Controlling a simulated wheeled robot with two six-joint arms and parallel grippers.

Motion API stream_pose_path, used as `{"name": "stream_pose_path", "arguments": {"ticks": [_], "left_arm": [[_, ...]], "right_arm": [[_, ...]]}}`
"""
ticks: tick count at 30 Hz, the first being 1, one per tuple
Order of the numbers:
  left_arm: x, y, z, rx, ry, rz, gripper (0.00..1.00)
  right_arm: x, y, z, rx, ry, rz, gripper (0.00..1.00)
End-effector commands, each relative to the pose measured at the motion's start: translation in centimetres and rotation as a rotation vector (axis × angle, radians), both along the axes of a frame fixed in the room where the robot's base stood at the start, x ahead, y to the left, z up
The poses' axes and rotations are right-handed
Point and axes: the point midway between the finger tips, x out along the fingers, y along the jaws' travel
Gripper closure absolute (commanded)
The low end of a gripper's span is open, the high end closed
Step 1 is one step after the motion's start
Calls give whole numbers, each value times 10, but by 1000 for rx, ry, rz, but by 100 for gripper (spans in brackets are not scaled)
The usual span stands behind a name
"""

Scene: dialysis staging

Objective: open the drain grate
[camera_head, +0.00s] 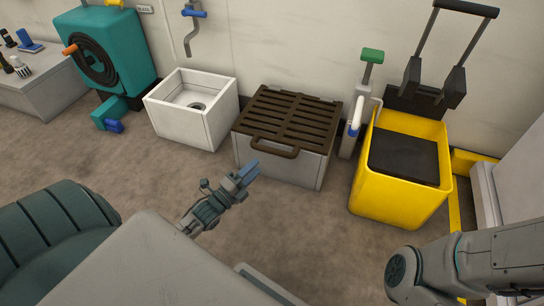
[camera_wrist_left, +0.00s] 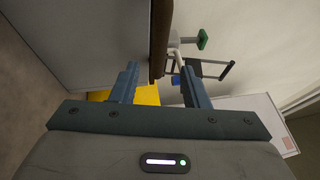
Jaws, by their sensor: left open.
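The drain grate (camera_head: 290,112) is a dark brown slatted cover lying flat and closed on a pale grey box (camera_head: 308,168) against the wall. Its loop handle (camera_head: 275,149) sticks out over the front edge. My left gripper (camera_head: 248,172) is open and empty, just in front of the box and close below and left of the handle. In the left wrist view, a dark brown strip (camera_wrist_left: 160,40) of the grate runs down between the open fingers (camera_wrist_left: 158,88); whether it includes the handle I cannot tell. My right gripper is not in view.
A white sink basin (camera_head: 197,118) stands left of the box, under a blue-handled tap (camera_head: 193,15). A yellow mop bucket (camera_head: 388,205) and a green-topped pump-like device (camera_head: 360,100) stand right. A teal hose unit (camera_head: 112,48) is far left. Floor in front is clear.

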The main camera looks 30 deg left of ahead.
Motion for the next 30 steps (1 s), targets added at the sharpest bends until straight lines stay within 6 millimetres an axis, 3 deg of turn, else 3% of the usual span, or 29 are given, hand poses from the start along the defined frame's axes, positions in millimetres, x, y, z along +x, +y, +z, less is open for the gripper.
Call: {"name": "stream_pose_path", "arguments": {"ticks": [6, 13, 18, 27, 30], "left_arm": [[43, -7, 3, -1, -6, 1, 59], [76, -12, 12, -1, -3, 0, 59], [87, -14, 15, -2, -1, 2, 59], [88, -14, 16, -2, 1, 2, 59], [88, -14, 16, -2, 1, 2, 78]], "right_arm": [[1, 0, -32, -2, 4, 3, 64], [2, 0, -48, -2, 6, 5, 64], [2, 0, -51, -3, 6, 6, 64], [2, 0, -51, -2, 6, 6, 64], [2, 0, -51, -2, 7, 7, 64]]}}
